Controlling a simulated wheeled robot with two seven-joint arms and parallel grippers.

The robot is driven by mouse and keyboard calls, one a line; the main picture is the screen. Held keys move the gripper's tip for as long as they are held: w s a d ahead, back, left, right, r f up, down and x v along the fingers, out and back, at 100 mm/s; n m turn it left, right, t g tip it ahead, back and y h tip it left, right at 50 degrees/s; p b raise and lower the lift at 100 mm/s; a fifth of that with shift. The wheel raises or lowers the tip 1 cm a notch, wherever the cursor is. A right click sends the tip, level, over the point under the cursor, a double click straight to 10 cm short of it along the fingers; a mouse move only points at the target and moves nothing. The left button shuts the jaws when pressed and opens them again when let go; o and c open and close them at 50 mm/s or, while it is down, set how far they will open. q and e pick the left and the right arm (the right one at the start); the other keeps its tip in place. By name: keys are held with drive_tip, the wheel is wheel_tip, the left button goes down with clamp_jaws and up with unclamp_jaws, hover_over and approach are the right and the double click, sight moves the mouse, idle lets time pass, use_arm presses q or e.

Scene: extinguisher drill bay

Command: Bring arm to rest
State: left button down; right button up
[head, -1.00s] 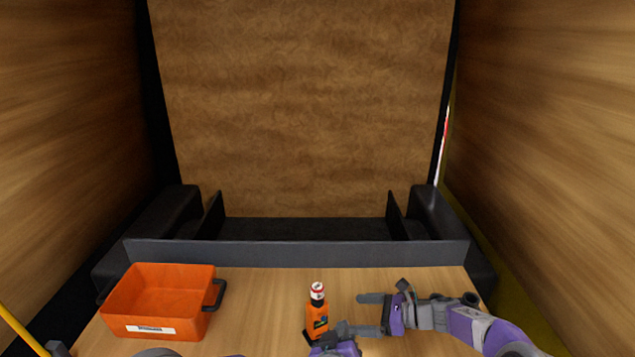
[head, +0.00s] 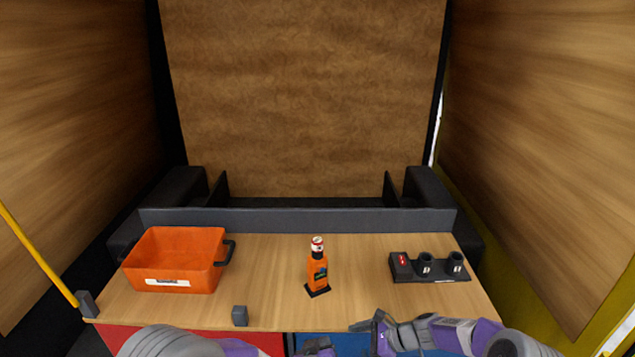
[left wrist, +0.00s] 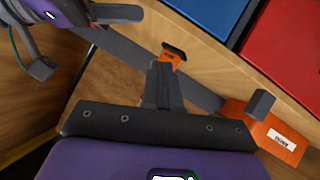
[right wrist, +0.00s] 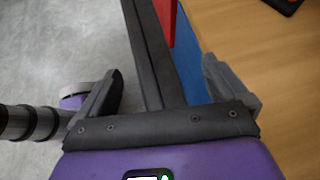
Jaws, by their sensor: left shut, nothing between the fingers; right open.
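An orange bottle (head: 317,271) with a white and red cap stands upright on a small black base in the middle of the bench (head: 275,260). My left gripper (head: 312,344) is low in the head view, at the bench's front edge and apart from the bottle. In the left wrist view its fingers (left wrist: 165,85) are shut with nothing between them; part of the bottle (left wrist: 173,54) shows beyond them. My right gripper (head: 366,332) is beside it at the front edge. In the right wrist view its fingers (right wrist: 168,90) are apart and empty.
An orange bin (head: 175,262) stands at the bench's left. A black holder (head: 430,270) with two cups is at the right. A small grey block (head: 240,316) sits at the front edge. Red (head: 200,339) and blue (head: 350,345) fronts lie below. Wood panels close both sides.

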use_arm(q)
drive_tip(key=s+a+f+g+b, duration=0.25)
drive_tip(key=s+a+f, duration=0.2)
drive_tip(key=f, duration=0.55)
drive_tip(key=s+a+f+g+b, duration=0.25)
drive_tip(key=s+f, duration=0.25)
drive_tip(key=f, duration=0.5)
use_arm(e)
drive_tip(key=s+f+n+g+h, duration=0.2)
drive_tip(key=s+f+n+h, duration=0.4)
drive_tip(key=s+f, duration=1.05)
use_arm(q)
drive_tip(key=s+a+f+g+b, duration=0.2)
drive_tip(key=s+a+f+g, duration=0.2)
drive_tip(key=s+f, duration=0.7)
drive_tip(key=s+g, duration=0.2)
drive_tip(key=s, duration=0.1)
drive_tip(key=shift+s+f+h+b, duration=0.2)
drive_tip(key=shift+s+h+b, duration=0.15)
drive_tip(key=shift+h, duration=0.05)
use_arm(e)
drive_tip(key=s+f+n, duration=0.7)
drive_tip(key=s+n, duration=0.3)
drive_tip(key=s, duration=0.2)
drive_tip(key=shift+a+f+n+h, duration=0.25)
drive_tip(key=shift+a+n+h, duration=0.05)
drive_tip(key=shift+a, duration=0.15)
use_arm(q)
drive_tip(key=shift+a, duration=0.1)
